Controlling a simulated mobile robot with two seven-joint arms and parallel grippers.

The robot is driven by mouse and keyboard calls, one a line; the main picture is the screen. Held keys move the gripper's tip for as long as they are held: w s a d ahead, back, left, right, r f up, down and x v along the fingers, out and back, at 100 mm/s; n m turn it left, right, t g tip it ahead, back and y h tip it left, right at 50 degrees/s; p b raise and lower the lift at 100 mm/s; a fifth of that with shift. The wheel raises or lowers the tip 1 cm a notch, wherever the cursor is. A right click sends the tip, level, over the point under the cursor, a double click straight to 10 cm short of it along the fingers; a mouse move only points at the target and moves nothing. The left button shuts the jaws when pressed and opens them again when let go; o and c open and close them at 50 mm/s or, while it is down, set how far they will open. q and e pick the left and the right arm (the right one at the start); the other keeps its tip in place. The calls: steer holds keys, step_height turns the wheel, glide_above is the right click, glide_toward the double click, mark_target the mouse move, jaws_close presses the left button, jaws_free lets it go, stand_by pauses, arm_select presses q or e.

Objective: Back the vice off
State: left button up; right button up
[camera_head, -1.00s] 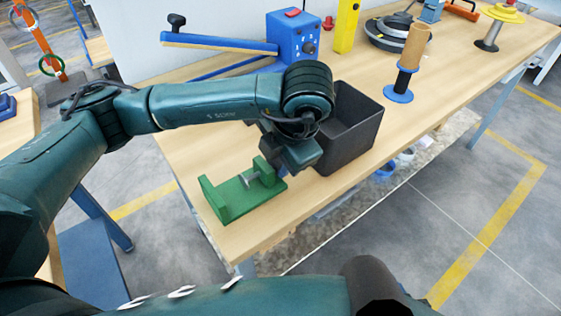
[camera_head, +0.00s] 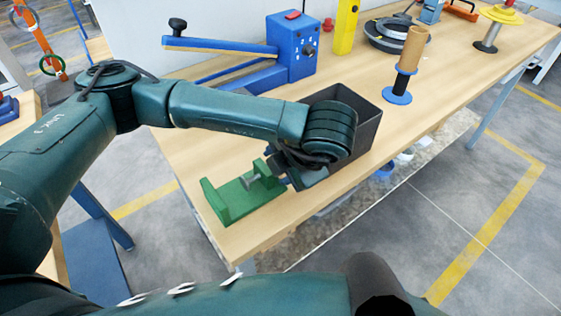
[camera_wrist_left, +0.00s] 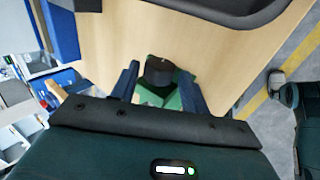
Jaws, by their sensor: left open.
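The green vice (camera_head: 240,203) sits near the front edge of the bench, with a grey screw (camera_head: 247,183) between its jaws. My left gripper (camera_head: 279,172) is low at the vice's right end, its fingers partly hidden by the wrist in the head view. In the left wrist view, the open left gripper (camera_wrist_left: 159,84) has one finger on each side of a dark round knob (camera_wrist_left: 160,68) in front of the green vice body (camera_wrist_left: 155,96). I cannot tell whether the fingers touch the knob. My right gripper is out of view.
A dark open bin (camera_head: 365,106) stands close behind and right of my left wrist. A blue machine with a lever (camera_head: 290,50) stands at the back. A blue-based spindle with a tan roll (camera_head: 405,75) is farther right. Bench left of the vice is clear.

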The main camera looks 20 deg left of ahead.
arm_select(q)
steer(key=shift+w+a+r+g+h, duration=0.1)
steer(key=shift+a+g+h, duration=0.1)
steer(key=shift+g+h, duration=0.25)
steer(key=shift+w+a+g+h, duration=0.15)
steer(key=shift+g+h, duration=0.2)
steer(key=shift+h, duration=0.2)
steer(key=shift+r+h, duration=0.1)
steer(key=shift+h, duration=0.2)
steer(key=shift+w+a+g+h+b, duration=0.15)
steer(key=shift+g+h+b, duration=0.1)
steer(key=shift+g+h, duration=0.2)
steer(key=shift+w+a+g+h+b, duration=0.15)
steer(key=shift+g+h+b, duration=0.1)
steer(key=shift+g+h, duration=0.6)
steer(key=shift+h, duration=0.2)
steer(key=shift+a+g+h, duration=0.15)
steer(key=shift+g+h, duration=0.15)
steer(key=shift+w+a+g+h+b, duration=0.2)
steer(key=shift+g+h+b, duration=0.1)
steer(key=shift+g+h, duration=0.65)
